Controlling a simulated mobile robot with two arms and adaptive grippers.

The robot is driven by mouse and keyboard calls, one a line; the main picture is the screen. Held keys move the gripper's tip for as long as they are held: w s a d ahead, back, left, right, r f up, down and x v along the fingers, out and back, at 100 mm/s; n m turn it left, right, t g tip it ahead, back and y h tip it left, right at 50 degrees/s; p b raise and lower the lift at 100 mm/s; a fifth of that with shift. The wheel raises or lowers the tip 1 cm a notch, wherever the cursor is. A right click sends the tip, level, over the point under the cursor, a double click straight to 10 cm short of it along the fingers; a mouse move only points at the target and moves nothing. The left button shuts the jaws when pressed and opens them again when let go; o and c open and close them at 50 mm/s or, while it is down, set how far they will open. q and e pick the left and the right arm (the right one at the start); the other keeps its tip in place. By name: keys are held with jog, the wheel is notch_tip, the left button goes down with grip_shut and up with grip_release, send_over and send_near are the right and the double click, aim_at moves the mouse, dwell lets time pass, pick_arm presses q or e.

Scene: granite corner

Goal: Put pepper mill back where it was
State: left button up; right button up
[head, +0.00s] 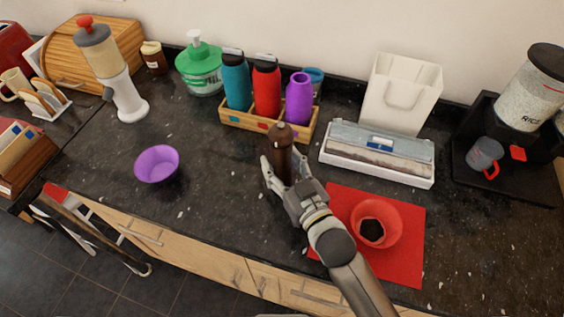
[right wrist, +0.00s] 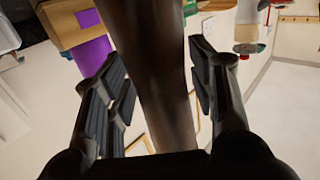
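The pepper mill (head: 281,144) is dark brown with a rounded top and stands roughly upright in front of the bottle rack. My right gripper (head: 281,165) reaches it from the front right, one finger on each side. My left gripper is not in view.
A wooden rack (head: 236,120) with several bottles stands just behind. A purple bowl (head: 157,164) is at left. A red mat (head: 405,258) with a red bowl (head: 387,215) lies at right, below a white-edged box (head: 340,165). Counter between purple bowl and gripper is clear.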

jog(key=shift+o, duration=0.6)
jog(key=shift+f, duration=0.15)
jog(key=shift+r, duration=0.2)
jog(key=shift+r+p, duration=0.4)
jog(key=shift+r, duration=0.15)
jog(key=b+v, duration=0.3)
jog(key=v, duration=0.9)
